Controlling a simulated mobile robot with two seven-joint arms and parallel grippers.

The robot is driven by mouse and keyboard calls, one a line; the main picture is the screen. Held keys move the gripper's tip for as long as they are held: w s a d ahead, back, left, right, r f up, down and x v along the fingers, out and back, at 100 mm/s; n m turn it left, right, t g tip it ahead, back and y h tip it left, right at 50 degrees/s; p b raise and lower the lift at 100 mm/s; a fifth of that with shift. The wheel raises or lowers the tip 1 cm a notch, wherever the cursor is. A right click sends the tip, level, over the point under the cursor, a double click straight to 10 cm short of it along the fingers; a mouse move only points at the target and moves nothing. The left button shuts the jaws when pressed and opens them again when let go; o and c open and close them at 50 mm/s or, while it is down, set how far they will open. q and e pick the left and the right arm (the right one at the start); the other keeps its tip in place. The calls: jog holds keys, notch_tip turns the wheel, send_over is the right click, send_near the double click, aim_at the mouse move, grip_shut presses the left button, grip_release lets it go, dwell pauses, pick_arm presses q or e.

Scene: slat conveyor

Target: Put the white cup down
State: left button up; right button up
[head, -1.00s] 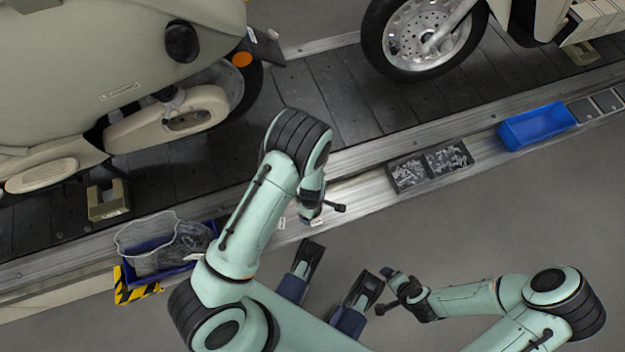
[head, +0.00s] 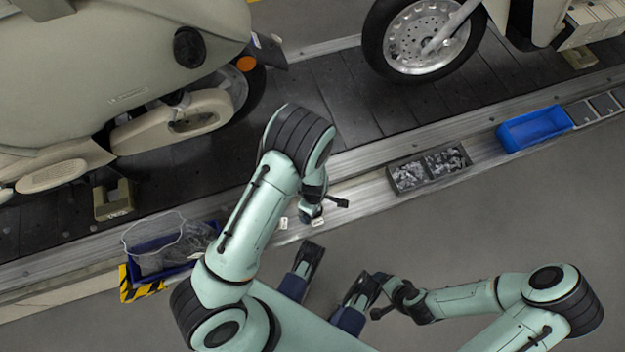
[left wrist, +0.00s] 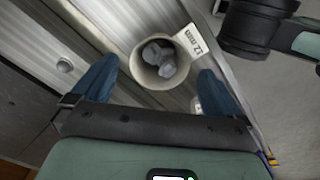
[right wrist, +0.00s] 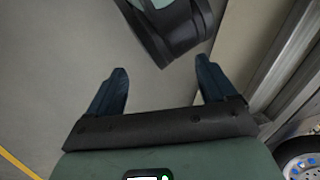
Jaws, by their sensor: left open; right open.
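The white cup (left wrist: 182,60) shows in the left wrist view, its open mouth towards the camera and several grey bolts (left wrist: 158,58) inside. It appears to stand on the metal ledge beside a "12 mm" label (left wrist: 198,42). My left gripper (left wrist: 158,70) is open, with its blue fingers on either side of the cup and gaps showing. In the head view my left forearm and gripper (head: 318,206) hide the cup. My right gripper (right wrist: 160,66) is open and empty; in the head view it (head: 382,290) is over the grey floor.
On the ledge are a dark two-part box of metal parts (head: 428,169), a blue bin (head: 535,128) and, at left, a blue bin with a wire basket (head: 170,245). Motor scooters (head: 130,80) stand on the dark slat conveyor (head: 335,90). The floor at lower right is clear.

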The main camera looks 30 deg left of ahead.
pick_arm(q)
notch_tip(320, 180, up, 7)
jog(key=p, duration=0.2)
jog(key=s+d+f+m+h, duration=0.1)
jog(key=s+f+m, duration=0.2)
jog(key=s+m, duration=0.4)
jog(key=s+d+f+m+h, duration=0.2)
jog(key=s+f+m, duration=0.1)
jog(key=s+m, duration=0.3)
jog(key=shift+s+d+f+m, duration=0.15)
jog(key=shift+s+d+m, duration=0.2)
jog(key=shift+s, duration=0.8)
pick_arm(e)
jog(key=s+a+r+g, duration=0.1)
jog(key=s+a+r, duration=0.1)
jog(key=s+r, duration=0.1)
jog(key=shift+s+r+g+y, duration=0.3)
jog(key=shift+s, duration=0.45)
